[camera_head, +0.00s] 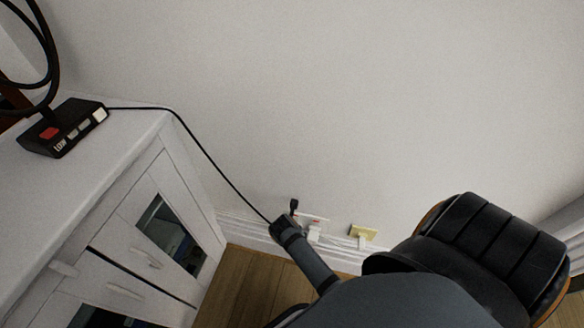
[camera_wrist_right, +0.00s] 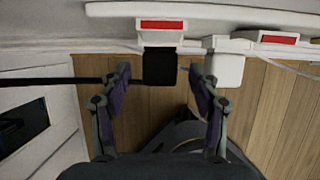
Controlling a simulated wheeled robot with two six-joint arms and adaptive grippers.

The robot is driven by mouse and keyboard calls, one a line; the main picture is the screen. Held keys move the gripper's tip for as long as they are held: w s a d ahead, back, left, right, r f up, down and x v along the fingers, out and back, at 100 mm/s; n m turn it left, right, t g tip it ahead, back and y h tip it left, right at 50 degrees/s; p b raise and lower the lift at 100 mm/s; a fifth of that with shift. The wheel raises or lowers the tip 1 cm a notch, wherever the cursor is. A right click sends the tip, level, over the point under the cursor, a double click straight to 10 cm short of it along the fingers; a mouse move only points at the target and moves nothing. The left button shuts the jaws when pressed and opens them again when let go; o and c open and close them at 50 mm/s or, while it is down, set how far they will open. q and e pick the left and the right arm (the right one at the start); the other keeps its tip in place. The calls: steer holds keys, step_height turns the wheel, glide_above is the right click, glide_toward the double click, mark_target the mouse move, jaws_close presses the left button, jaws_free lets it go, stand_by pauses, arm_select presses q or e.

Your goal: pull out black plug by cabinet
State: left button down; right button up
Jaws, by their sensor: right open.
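The black plug (camera_wrist_right: 160,66) sits in a white wall socket with a red strip (camera_wrist_right: 161,25), in the right wrist view. Its black cord (camera_wrist_right: 45,82) runs off to the left, passing behind my left-hand fingertip there. My right gripper (camera_wrist_right: 160,78) is open, with one finger on each side of the plug. A gap shows between each fingertip and the plug. In the head view my right gripper (camera_head: 288,219) is at the socket low on the wall and mostly hides the plug. The white cabinet (camera_head: 130,215) stands to the left. My left gripper is not in view.
A white plug (camera_wrist_right: 225,64) sits close beside the right fingertip. A yellowish socket (camera_head: 364,231) is further right. The cord (camera_head: 205,150) leads up to a black box (camera_head: 62,127) on the cabinet. A black padded chair (camera_head: 505,240) stands at the right.

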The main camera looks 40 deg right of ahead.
steer(key=shift+c, duration=0.5)
steer(key=c, duration=1.2)
steer(key=shift+o, duration=0.2)
steer(key=shift+s+a, duration=0.15)
steer(key=s+a+p, duration=0.1)
steer(key=p, duration=0.1)
steer(key=s+a+p, duration=0.1)
steer(key=a, duration=0.1)
steer(key=shift+s+a+p, duration=0.2)
steer(key=shift+s+p, duration=0.15)
steer(key=shift+s, duration=0.05)
